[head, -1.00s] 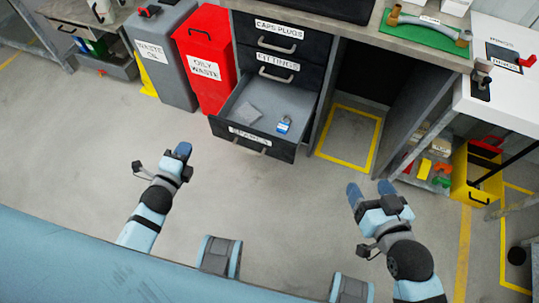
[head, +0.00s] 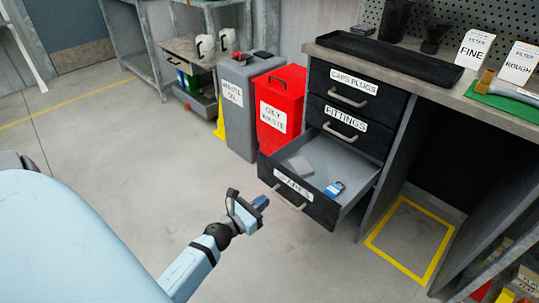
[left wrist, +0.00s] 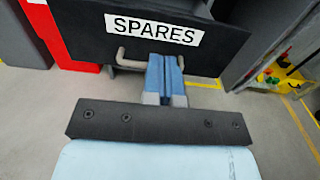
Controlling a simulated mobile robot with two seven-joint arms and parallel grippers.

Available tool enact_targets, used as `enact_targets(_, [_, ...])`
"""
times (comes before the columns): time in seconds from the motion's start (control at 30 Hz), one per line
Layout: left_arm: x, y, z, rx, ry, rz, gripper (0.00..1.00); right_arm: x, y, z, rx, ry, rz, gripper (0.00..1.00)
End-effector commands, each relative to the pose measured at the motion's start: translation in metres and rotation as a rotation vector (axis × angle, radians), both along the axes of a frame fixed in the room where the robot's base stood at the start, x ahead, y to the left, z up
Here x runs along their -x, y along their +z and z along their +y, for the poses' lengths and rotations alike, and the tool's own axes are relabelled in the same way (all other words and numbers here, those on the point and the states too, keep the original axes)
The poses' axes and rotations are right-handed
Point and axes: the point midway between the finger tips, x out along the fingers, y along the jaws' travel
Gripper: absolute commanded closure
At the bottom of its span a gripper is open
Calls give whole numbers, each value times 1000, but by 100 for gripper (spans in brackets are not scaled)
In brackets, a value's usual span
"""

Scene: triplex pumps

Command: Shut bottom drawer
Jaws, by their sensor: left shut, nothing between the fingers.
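The bottom drawer (head: 297,203), labelled SPARES, stands pulled out of the dark cabinet under the workbench. A padlock with a blue body (head: 335,188) and a flat grey packet (head: 301,166) lie inside it. In the left wrist view the drawer front (left wrist: 230,48) fills the top, with its handle (left wrist: 125,55) left of the fingers. My left gripper (head: 263,202) is shut and empty, in front of the drawer's left part; its blue fingers (left wrist: 165,75) point at the front below the label. I cannot tell whether they touch it. My right gripper is out of view.
The FITTINGS drawer (head: 318,118) and CAPS PLUGS drawer (head: 318,75) above are closed. A red oily-waste bin (head: 290,85) and grey waste-oil bin (head: 240,125) stand left of the cabinet. A yellow floor square (head: 375,243) lies to the right. Open floor lies left.

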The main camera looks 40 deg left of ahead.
Motion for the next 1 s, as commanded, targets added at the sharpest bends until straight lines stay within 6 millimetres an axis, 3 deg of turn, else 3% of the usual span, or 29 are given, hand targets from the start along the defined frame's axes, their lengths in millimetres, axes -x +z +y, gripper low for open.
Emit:
enact_targets(0.3, [-70,3,-5,3,0,-2,100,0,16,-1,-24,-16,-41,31])
enact_targets(0.5, [-101,1,-8,3,0,-1,100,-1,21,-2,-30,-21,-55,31])
enact_targets(0.7, [-115,1,-9,3,0,0,100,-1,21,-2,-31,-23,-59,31])
enact_targets(1.0, [-116,0,-10,4,0,0,100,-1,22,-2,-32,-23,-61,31])
